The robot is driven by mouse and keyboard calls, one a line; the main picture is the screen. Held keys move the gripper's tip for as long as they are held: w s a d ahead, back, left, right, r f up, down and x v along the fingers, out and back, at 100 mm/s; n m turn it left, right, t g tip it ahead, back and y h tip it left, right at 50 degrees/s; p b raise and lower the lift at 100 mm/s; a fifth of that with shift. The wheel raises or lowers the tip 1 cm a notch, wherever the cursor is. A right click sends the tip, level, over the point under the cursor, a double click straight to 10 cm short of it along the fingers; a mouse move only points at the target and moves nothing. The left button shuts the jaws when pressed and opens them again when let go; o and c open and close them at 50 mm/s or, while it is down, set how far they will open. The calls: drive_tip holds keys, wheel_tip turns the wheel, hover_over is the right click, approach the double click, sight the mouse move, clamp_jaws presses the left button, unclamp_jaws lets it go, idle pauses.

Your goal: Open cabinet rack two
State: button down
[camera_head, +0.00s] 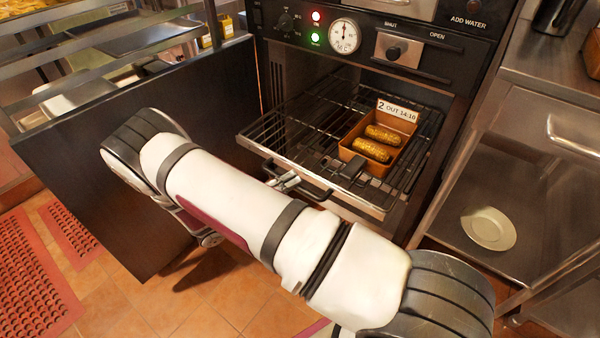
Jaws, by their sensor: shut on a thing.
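Rack two (292,130) is a wire rack slid part way out of the dark cabinet (278,80). It carries a brown tray (352,152) with two yellow-brown pieces of food and a label (397,110) reading "2 OUT 14:10". A black handle (318,192) runs along the rack's front edge. My gripper (287,181) shows only as a small metal part at this handle, shut on it; my white arm hides most of it. The cabinet door (110,180) stands wide open to the left.
The control panel above has a dial (344,36), lights and a knob (394,52). A steel counter (555,110) with a plate (489,229) on its lower shelf stands close on the right. Red mats (35,270) lie on the tiled floor at left.

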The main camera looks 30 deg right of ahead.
drive_tip(key=shift+s+a+f, duration=0.1)
drive_tip(key=shift+s+a, duration=0.25)
drive_tip(key=shift+a, duration=0.55)
drive_tip(key=shift+s+a, duration=0.3)
drive_tip(key=shift+a, duration=0.55)
drive_tip(key=c, duration=1.6)
unclamp_jaws()
drive_tip(key=a+f, duration=0.2)
drive_tip(key=a, duration=0.9)
drive_tip(key=shift+a, duration=0.35)
drive_tip(key=shift+w, duration=0.1)
